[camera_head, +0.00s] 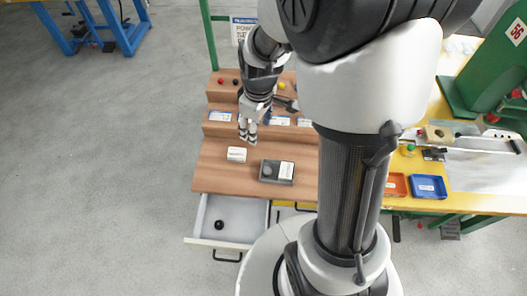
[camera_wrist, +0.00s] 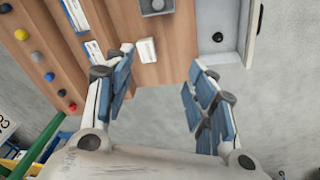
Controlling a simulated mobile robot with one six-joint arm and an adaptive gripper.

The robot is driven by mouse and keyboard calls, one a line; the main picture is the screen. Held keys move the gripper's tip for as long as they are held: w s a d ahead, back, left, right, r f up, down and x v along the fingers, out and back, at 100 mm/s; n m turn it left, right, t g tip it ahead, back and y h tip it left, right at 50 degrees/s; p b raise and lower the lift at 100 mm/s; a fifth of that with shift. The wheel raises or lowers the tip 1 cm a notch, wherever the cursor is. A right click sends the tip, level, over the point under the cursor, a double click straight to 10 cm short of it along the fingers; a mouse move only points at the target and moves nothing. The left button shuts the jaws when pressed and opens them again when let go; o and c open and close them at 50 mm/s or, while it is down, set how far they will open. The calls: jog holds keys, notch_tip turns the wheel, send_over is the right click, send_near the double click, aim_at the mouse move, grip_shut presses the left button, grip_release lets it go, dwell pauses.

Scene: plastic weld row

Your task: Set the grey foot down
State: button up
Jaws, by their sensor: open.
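My gripper (camera_head: 247,134) is open and empty, hanging over the wooden bench near its left edge. Its two fingers stand wide apart in the wrist view (camera_wrist: 160,92), with only floor and bench edge between them. A dark grey tray (camera_head: 276,180) sits on the bench, right of and below the gripper in the head view. A round grey piece (camera_head: 267,170) shows in its left part, beside a white label. In the wrist view, the tray is cut by the top edge. Another small grey knob (camera_wrist: 36,56) sits in the row of coloured knobs. I cannot tell which is the grey foot.
A small white box (camera_head: 236,154) lies on the bench left of the tray. An open drawer (camera_head: 230,209) below holds a black ball (camera_head: 219,225). Shelf steps with labels and coloured knobs rise behind. My arm hides the bench's right part. Orange (camera_head: 396,185) and blue trays (camera_head: 429,187) stand farther right.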

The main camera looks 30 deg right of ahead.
jog(key=s+a+r+m+t, duration=0.1)
jog(key=s+a+r+m, duration=0.2)
jog(key=s+r, duration=0.5)
jog(key=s+a+r+m+t, duration=0.1)
jog(key=s+a+r+m, duration=0.2)
jog(key=s+r, duration=0.5)
jog(key=shift+s+a+r+t, duration=0.2)
jog(key=shift+s+a+t, duration=0.2)
jog(key=shift+s+a, duration=0.55)
jog(key=shift+s+d, duration=0.1)
jog(key=shift+d, duration=0.05)
